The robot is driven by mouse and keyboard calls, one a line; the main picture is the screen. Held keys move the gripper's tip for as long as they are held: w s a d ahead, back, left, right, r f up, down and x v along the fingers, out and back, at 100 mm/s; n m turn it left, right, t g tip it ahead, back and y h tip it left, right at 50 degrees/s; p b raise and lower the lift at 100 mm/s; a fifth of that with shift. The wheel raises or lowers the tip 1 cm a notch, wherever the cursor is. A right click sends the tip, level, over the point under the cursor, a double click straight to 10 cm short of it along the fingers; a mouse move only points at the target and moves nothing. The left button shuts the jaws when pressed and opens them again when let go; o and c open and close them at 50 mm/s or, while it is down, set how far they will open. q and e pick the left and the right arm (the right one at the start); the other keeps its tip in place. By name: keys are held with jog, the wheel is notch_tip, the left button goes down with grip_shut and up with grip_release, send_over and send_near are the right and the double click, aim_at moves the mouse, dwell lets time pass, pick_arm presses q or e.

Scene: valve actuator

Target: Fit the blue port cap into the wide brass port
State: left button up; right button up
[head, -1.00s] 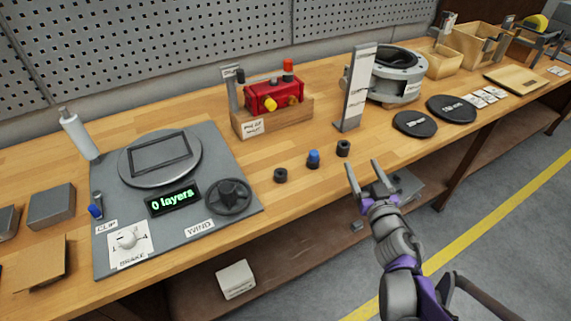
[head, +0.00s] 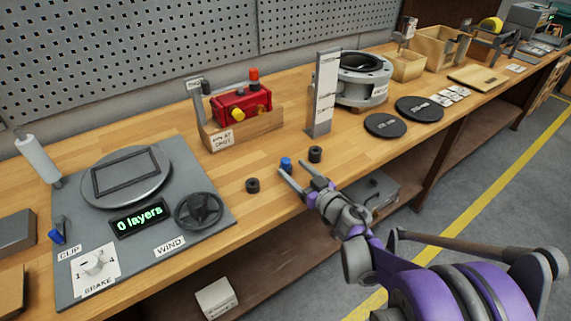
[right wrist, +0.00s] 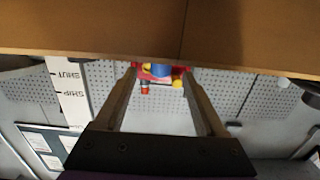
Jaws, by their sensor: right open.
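The blue port cap (head: 286,162) stands on the bench between two black caps. It also shows in the right wrist view (right wrist: 160,70), between the fingers, with the red valve body behind it. My right gripper (head: 300,176) is open and empty, just in front of the blue cap on the bench's front side. The red valve body (head: 242,103) sits in a wooden stand farther back. A yellow brass-coloured port (head: 237,112) faces the front; which port is the wide one I cannot tell. My left gripper is out of view.
Black caps (head: 252,185) and (head: 315,154) stand left and right of the blue cap. A tall labelled grey plate (head: 324,93) stands behind to the right. The grey winding panel (head: 75,228) fills the left. Bare bench lies between caps and stand.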

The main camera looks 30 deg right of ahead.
aim_at(289, 165)
jog(key=w, duration=0.3)
jog(key=shift+w+a+f, duration=0.15)
grip_shut()
